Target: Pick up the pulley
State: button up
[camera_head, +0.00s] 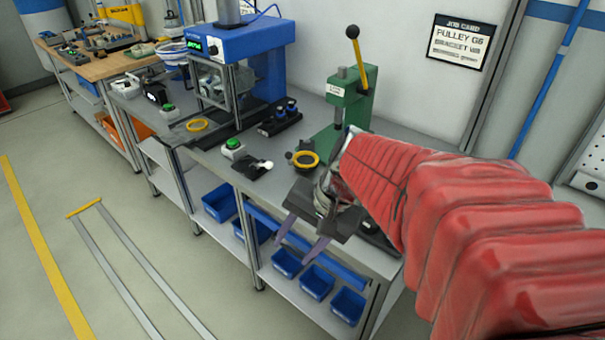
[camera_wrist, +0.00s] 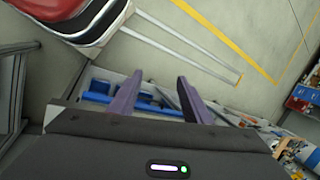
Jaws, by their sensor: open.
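My gripper (camera_head: 295,248) is open, with two purple fingers pointing down in front of the bench edge, over the lower shelf in the picture. In the wrist view its fingers (camera_wrist: 160,78) are apart with nothing between them. No part is clearly identifiable as the pulley. A yellow ring-shaped part (camera_head: 305,159) with a dark centre sits at the foot of the green press (camera_head: 352,100), left of and behind my gripper. Either could be the pulley; I cannot tell. My red-sleeved arm hides part of the bench.
The grey bench (camera_head: 222,160) carries the blue machine (camera_head: 245,45), a green button box (camera_head: 233,148) and a black block with several knobs (camera_head: 280,120). Blue bins (camera_head: 287,262) stand on the shelf below. A job card (camera_head: 460,42) hangs on the wall.

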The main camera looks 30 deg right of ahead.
jog(key=d+f+m+t, duration=0.3)
jog(key=d+m, duration=0.4)
jog(key=d, duration=0.3)
jog(key=d+f+m+t, duration=0.3)
jog(key=d+m, duration=0.4)
jog(key=d, duration=0.3)
jog(key=d+f+m+t+y, duration=0.1)
jog(key=d+f+m+t, duration=0.2)
jog(key=d+m, duration=0.4)
jog(key=shift+w+d+f+m+t, duration=0.15)
jog(key=shift+d+t, duration=0.1)
jog(key=shift+d, duration=0.55)
jog(key=shift+d+m+t, duration=0.15)
jog(key=shift+d+t, duration=0.1)
jog(key=shift+d, duration=0.5)
jog(key=shift+x, duration=4.35)
jog(key=shift+x, duration=2.6)
